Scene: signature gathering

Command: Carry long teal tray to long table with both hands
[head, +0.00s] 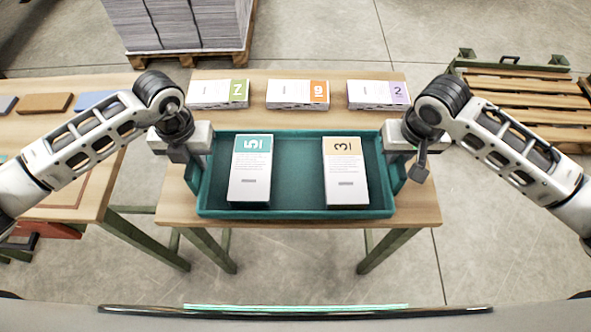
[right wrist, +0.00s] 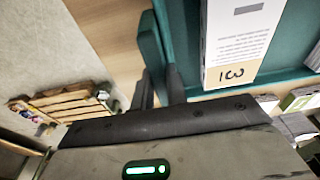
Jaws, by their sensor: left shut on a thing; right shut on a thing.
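The long teal tray (head: 295,212) is in front of me at the near part of a wooden table (head: 420,190) in the head view. It holds two white boxes, one marked 5 (head: 250,182) and one marked 3 (head: 346,182). My left gripper (head: 194,165) is shut on the tray's left end. My right gripper (head: 402,160) is shut on its right end. In the right wrist view, the right fingers (right wrist: 160,88) close on the tray's teal end part (right wrist: 150,45). I cannot tell whether the tray touches the tabletop.
Another wooden table (head: 85,160) is at the left. A pallet with grey stacks (head: 180,25) is at the back, and a slatted wooden pallet (head: 520,95) at the right. Floor is clear at front right.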

